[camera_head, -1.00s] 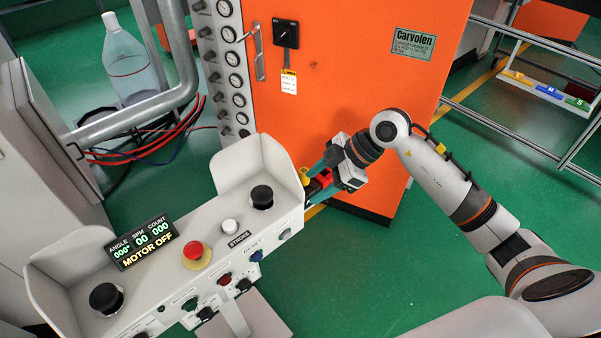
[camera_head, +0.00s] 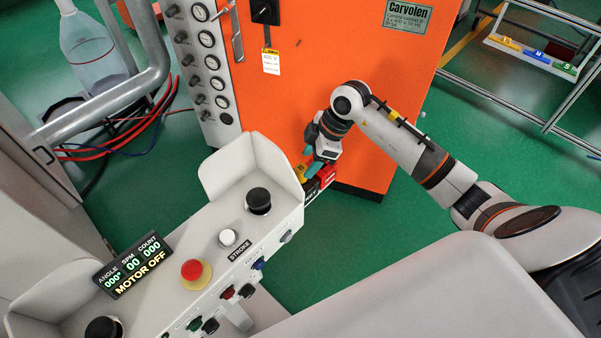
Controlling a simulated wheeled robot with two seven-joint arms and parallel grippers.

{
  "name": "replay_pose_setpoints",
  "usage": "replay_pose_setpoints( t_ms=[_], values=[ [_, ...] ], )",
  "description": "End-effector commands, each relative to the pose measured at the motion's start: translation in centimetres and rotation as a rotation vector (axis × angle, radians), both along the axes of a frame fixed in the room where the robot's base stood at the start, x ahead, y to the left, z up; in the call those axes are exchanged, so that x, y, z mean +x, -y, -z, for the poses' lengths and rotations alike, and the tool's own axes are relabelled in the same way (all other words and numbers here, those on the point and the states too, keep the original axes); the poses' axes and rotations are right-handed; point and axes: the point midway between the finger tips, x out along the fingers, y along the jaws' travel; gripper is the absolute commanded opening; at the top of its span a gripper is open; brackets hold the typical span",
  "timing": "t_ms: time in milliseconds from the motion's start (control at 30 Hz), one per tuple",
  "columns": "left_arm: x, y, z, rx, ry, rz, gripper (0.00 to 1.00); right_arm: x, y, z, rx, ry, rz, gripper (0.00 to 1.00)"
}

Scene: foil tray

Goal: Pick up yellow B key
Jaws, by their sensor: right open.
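The yellow key (camera_head: 301,172) sits at the far right end of the grey control console, beside a red part (camera_head: 326,177). Its letter is too small to read surely. My right gripper (camera_head: 311,162) reaches down from the orange cabinet side, with its teal fingers right at the yellow key and the red part. It is open; whether a finger touches the key cannot be told. The fingers hide part of the key and the red part. My left gripper is out of view.
The console (camera_head: 215,225) carries black buttons, a red mushroom button (camera_head: 192,270) and a raised side guard (camera_head: 262,160) close left of the key. The orange cabinet (camera_head: 330,60) stands behind. Green floor (camera_head: 400,240) is free to the right. A rack (camera_head: 530,50) holds coloured tags.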

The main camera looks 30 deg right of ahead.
Motion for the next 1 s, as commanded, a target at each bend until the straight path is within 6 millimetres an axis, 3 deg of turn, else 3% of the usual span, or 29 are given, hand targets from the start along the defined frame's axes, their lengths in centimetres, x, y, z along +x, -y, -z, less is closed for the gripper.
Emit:
replay_pose_setpoints(
  t_ms=[167,433,700,767,1000],
  values=[
    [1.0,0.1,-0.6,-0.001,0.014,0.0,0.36,0.2,-0.7,1.2,0.002,-0.002,0.0,0.56],
    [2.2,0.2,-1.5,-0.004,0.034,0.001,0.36,0.7,-2.0,4.7,0.001,-0.002,-0.001,0.56],
    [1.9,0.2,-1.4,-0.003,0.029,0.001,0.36,0.8,-2.2,5.1,0.001,0.001,-0.001,0.56],
    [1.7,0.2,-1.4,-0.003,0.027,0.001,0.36,0.8,-2.1,5.1,0.001,0.001,-0.001,0.49],
    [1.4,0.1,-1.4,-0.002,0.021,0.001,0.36,0.8,-2.1,5.1,0.001,0.001,-0.001,0.1]
  ],
)
